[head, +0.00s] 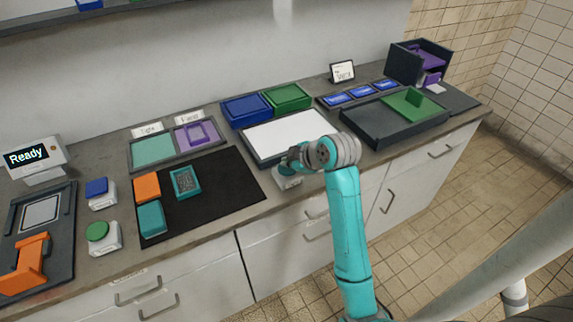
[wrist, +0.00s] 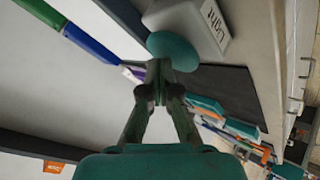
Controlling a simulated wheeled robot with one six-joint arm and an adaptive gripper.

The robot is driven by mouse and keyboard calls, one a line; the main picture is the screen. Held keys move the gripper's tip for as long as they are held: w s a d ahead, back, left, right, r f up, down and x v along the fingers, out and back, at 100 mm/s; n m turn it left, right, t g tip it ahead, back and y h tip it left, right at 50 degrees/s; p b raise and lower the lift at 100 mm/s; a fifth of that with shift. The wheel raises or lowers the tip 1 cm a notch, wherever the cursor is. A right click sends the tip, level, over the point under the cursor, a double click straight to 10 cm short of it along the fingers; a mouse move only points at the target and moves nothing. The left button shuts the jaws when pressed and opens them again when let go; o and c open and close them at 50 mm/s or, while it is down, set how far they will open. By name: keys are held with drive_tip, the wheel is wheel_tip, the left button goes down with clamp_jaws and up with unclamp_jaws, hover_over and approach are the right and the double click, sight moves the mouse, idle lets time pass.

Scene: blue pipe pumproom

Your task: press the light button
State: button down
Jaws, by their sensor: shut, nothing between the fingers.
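The light button is a white box (head: 290,182) with a round teal cap (wrist: 172,47), at the counter's front edge in the head view. My gripper (wrist: 154,76) is shut and empty. Its fingertips lie right by the edge of the teal cap in the wrist view; I cannot tell whether they touch it. In the head view my gripper (head: 292,158) is just above the box and hides part of the cap.
A white panel in a dark frame (head: 298,130) lies behind the button. A black mat (head: 220,200) with teal and orange items lies to its left. Further left stand boxes with a blue button (head: 96,187) and a green button (head: 97,231). A dark tray (head: 375,130) is at the right.

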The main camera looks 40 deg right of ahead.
sight(288, 169)
drive_tip(key=shift+r, duration=0.6)
drive_tip(key=shift+r, duration=0.1)
drive_tip(key=shift+r, duration=2.9)
